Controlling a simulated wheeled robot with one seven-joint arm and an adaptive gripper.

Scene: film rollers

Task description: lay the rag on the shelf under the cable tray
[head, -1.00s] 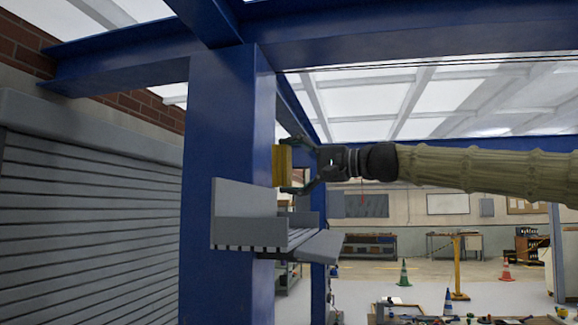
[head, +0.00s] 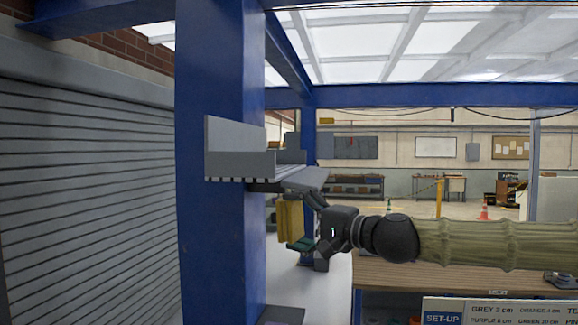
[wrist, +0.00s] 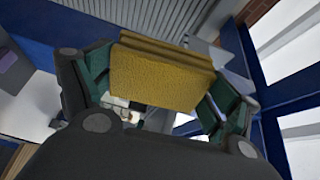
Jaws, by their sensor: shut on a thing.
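The yellow rag (head: 287,224), a folded block, is held between the fingers of my gripper (head: 303,221). It hangs just right of the blue column, below the grey cable tray (head: 240,163). In the wrist view the rag (wrist: 160,78) sits between the green-padded fingers (wrist: 155,88). The tray is fixed to the column, with a raised back and a slatted plate pointing right. A dark grey ledge (head: 283,316), which may be the shelf, shows below at the column's foot, cut by the frame edge. The rag is well above it.
The blue column (head: 218,230) stands close on the left of the rag, with a grey roller shutter (head: 85,200) beyond it. A wooden bench (head: 440,279) lies below my arm. Open air lies between the rag and the ledge.

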